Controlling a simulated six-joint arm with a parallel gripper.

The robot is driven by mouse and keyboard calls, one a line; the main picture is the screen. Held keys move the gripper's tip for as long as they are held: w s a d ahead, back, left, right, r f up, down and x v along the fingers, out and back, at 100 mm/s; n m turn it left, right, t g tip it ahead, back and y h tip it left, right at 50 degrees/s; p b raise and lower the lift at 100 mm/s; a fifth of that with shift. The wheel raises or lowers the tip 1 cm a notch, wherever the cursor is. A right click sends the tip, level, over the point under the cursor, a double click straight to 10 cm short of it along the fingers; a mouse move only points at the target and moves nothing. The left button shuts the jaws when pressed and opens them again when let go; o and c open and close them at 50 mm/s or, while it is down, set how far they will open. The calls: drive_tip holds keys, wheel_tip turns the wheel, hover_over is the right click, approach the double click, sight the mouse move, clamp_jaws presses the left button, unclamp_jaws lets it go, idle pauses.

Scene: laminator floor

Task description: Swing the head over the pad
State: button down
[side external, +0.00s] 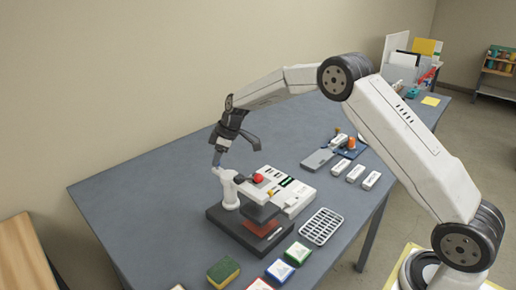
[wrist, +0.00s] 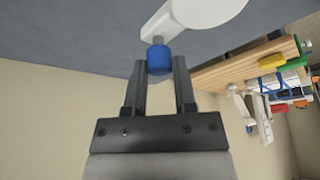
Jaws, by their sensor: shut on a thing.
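The press (side external: 236,238) stands on the table with a dark base, a white post and a white swing head (side external: 247,190). A dark plate under the head appears above the reddish pad (side external: 262,229), though I cannot tell how exactly they line up. My gripper (side external: 219,151) is at the left of the press, pointing down at the head's handle. In the wrist view my gripper (wrist: 158,68) is shut on the blue handle knob (wrist: 159,60), which joins a white arm (wrist: 205,14). In the side view the knob is small and partly covered by the fingers.
A white control box (side external: 285,190) stands behind the press. A wire rack (side external: 321,226) lies to its right. A sponge (side external: 223,271) and several coloured blocks lie along the front. White blocks (side external: 355,172) and a grey plate (side external: 317,160) lie farther right. The table's left side is clear.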

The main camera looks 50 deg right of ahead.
drive_tip(key=shift+a, duration=0.1)
idle(0.4)
drive_tip(key=shift+c, duration=2.1)
unclamp_jaws()
drive_tip(key=v, duration=0.7)
drive_tip(key=shift+r, duration=0.4)
drive_tip(key=shift+s, duration=0.1)
drive_tip(key=s+m, duration=0.1)
drive_tip(key=s, duration=0.3)
drive_tip(key=s+a+f+m+h, duration=0.1)
drive_tip(key=s, duration=0.3)
drive_tip(key=s+m, duration=0.2)
drive_tip(key=s, duration=0.2)
drive_tip(key=shift+a+f+g, duration=0.2)
drive_tip(key=shift+a+g, duration=0.1)
drive_tip(key=shift+g, duration=0.1)
drive_tip(key=s+f+m+h, duration=0.1)
drive_tip(key=s+f+m, duration=0.1)
drive_tip(key=s, duration=0.7)
drive_tip(key=s+a+f+m+h, duration=0.1)
drive_tip(key=s+f+m, duration=0.1)
drive_tip(key=s, duration=0.8)
drive_tip(key=shift+s+a+f+m, duration=0.25)
drive_tip(key=shift+f+m, duration=0.15)
drive_tip(key=shift+f, duration=0.35)
